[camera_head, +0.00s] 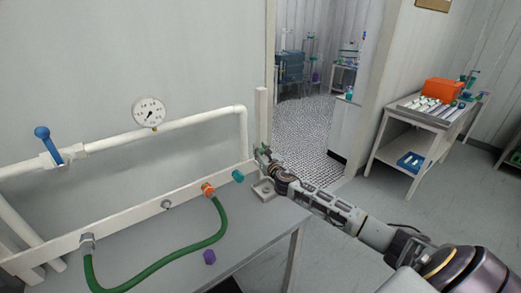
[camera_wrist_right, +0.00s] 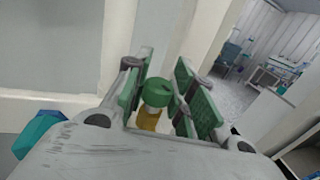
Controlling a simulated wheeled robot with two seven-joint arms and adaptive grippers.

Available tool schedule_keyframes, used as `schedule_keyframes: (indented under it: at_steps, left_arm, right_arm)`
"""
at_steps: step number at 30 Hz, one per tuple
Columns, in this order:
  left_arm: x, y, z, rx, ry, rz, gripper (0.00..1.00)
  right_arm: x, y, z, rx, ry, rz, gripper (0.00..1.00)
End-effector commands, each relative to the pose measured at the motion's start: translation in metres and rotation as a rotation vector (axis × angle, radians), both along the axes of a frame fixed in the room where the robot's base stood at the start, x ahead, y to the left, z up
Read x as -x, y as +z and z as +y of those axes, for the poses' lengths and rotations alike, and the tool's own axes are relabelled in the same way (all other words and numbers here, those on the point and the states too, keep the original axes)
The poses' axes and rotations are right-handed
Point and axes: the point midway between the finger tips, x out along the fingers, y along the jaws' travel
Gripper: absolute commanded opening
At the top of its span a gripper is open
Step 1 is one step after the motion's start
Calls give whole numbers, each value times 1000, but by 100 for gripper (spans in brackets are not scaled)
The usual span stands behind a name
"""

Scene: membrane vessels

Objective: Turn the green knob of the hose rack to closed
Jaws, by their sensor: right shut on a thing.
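The green knob (camera_wrist_right: 157,92) sits on a brass-coloured stem (camera_wrist_right: 148,119) in the right wrist view, between the green-padded fingers of my right gripper (camera_wrist_right: 168,95). The gripper is shut on the knob. In the head view my right gripper (camera_head: 263,153) is at the right end of the white hose rack rail (camera_head: 135,214), and the knob is too small and covered there to make out. The knob's exact turn angle cannot be told. My left gripper is not in view.
A teal fitting (camera_head: 238,176) and an orange fitting (camera_head: 208,189) are on the rail left of my gripper. A green hose (camera_head: 165,262) loops over the grey bench top. A purple piece (camera_head: 209,257) lies there. A blue-handled valve (camera_head: 45,139) and gauge (camera_head: 149,112) are further left.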

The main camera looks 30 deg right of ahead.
Motion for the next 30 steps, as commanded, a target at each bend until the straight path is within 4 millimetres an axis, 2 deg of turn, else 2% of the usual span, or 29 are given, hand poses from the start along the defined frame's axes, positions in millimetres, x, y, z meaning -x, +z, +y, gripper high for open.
schedule_keyframes:
  at_steps: [12,21,30]
  left_arm:
    - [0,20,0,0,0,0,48]
    - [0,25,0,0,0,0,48]
    - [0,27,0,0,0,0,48]
  right_arm:
    - [0,2,1,-2,-219,0,1]
    - [0,2,0,0,-336,0,1]
    - [0,2,0,1,-375,-2,1]
